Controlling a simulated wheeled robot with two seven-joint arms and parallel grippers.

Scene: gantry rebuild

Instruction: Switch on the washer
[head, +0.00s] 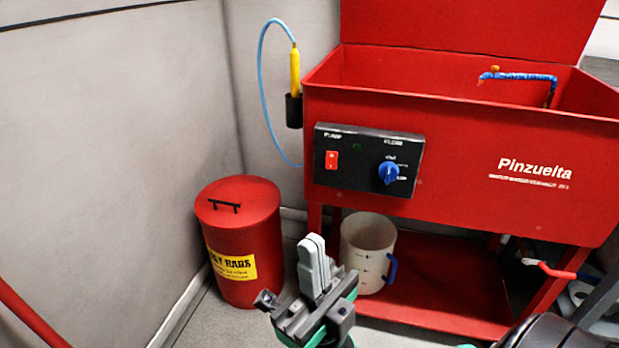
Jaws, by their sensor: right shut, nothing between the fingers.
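The washer (455,155) is a red tub on legs with a raised red lid and "Pinzuelta" on its front. A black control panel (350,182) sits at the left of its front. The panel has a red rocker switch (331,160), a blue knob (388,173) and a small dark green lamp (357,149). The lamp looks unlit. My right gripper (313,246) is shut and empty, pointing up, below the panel and apart from it. My left gripper is not in view.
A red oily-rags bin (240,240) with a lid stands left of the washer by the wall. A white jug (367,250) with a blue handle stands on the washer's lower shelf (440,290). A yellow brush (295,72) on a blue hose hangs in a black holder (293,110).

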